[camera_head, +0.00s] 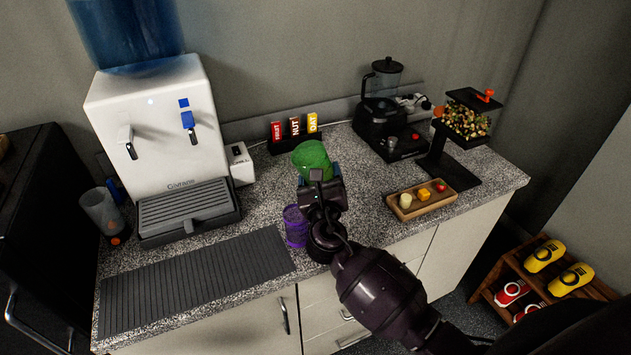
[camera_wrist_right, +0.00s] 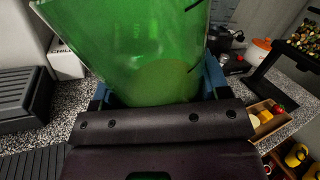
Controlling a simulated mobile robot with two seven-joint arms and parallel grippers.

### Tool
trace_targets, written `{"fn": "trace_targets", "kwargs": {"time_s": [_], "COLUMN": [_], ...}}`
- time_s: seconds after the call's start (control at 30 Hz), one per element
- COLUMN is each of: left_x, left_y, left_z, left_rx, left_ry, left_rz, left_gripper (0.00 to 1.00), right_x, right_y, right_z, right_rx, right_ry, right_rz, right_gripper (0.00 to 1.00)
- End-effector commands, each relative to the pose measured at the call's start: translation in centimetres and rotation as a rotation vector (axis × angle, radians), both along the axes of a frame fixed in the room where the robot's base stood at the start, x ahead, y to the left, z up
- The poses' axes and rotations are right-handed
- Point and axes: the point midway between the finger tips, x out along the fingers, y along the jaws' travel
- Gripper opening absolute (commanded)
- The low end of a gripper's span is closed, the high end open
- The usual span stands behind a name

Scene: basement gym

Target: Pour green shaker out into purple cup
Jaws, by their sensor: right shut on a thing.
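The green shaker (camera_head: 311,156) is held in my right gripper (camera_head: 322,186), above the counter. In the right wrist view the translucent green shaker (camera_wrist_right: 130,50) fills the space between the blue fingers, tilted, with a lighter round patch low on its wall. The purple cup (camera_head: 296,226) stands upright on the counter, just left of and below my right gripper, partly hidden by it. The cup is not visible in the right wrist view. Whether anything is flowing from the shaker cannot be told. My left gripper is not in view.
A water dispenser (camera_head: 160,120) and a ribbed dark mat (camera_head: 190,280) are at left. Behind stand bar boxes (camera_head: 295,127) and a blender (camera_head: 380,100). A wooden tray with small cubes (camera_head: 422,212) and a nut dispenser (camera_head: 465,120) are at right.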

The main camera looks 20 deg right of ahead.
Motion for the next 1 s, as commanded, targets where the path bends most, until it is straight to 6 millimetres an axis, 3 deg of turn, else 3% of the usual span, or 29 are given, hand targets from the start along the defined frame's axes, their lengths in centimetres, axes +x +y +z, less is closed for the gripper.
{"fn": "trace_targets", "kwargs": {"time_s": [0.4,0.87,1.0], "left_x": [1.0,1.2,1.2], "left_y": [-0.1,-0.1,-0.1], "left_z": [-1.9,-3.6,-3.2], "left_rx": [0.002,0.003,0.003], "left_ry": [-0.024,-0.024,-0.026], "left_rz": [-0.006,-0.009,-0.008], "left_gripper": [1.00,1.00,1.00], "right_x": [0.1,0.1,0.1], "right_y": [-2.1,-2.6,-2.5], "right_z": [-0.2,-0.8,-1.2], "right_rx": [-0.426,-0.717,-0.900], "right_ry": [-0.015,-0.022,-0.028], "right_rz": [0.000,0.000,0.001], "right_gripper": [0.38,0.38,0.38]}}
